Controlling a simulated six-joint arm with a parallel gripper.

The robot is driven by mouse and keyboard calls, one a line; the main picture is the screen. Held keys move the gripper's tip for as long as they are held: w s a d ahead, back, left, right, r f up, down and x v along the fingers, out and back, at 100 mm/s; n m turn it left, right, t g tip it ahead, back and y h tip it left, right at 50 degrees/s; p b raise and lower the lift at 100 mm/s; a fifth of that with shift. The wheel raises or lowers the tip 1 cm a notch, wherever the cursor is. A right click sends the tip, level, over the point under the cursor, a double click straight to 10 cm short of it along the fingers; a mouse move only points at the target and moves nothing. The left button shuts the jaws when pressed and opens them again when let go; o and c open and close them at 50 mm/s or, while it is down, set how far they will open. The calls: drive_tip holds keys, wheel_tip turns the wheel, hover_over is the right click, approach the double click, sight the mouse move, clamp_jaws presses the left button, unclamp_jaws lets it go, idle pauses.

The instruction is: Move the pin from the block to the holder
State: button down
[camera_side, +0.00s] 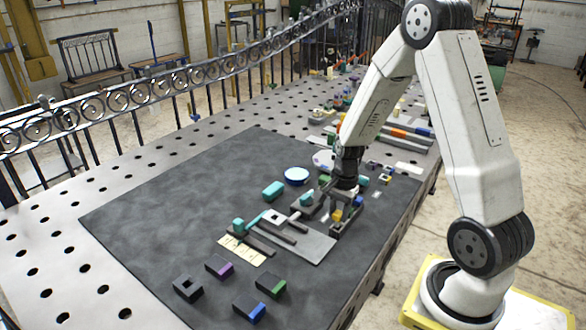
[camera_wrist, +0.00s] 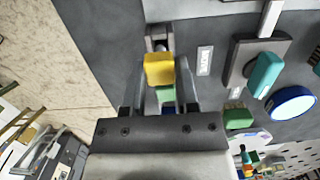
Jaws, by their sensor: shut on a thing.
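My gripper (camera_side: 345,212) is low over the dark mat, at the right of the grey plate. In the wrist view its fingers (camera_wrist: 160,84) stand on either side of a yellow piece (camera_wrist: 159,69), and it is shut on this piece. The yellow piece (camera_side: 337,215) shows only partly between the fingers in the side view. A green part (camera_wrist: 165,95) shows beside it, and a grey block (camera_wrist: 158,36) lies just beyond it. I cannot tell which part is the pin, or whether the piece is seated in the grey block. The holder cannot be singled out with certainty.
Dark blocks with purple (camera_side: 220,267), green (camera_side: 271,286) and blue (camera_side: 250,308) sides stand at the mat's front. A teal block (camera_side: 273,191) and a blue round dish (camera_side: 296,175) lie behind the grey plate (camera_side: 313,246). The mat's left half (camera_side: 170,200) is clear.

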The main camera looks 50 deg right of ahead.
drive_tip(key=shift+f, duration=1.4)
idle(0.8)
unclamp_jaws()
idle(0.4)
drive_tip(key=shift+r, duration=0.1)
drive_tip(key=shift+r, duration=3.4)
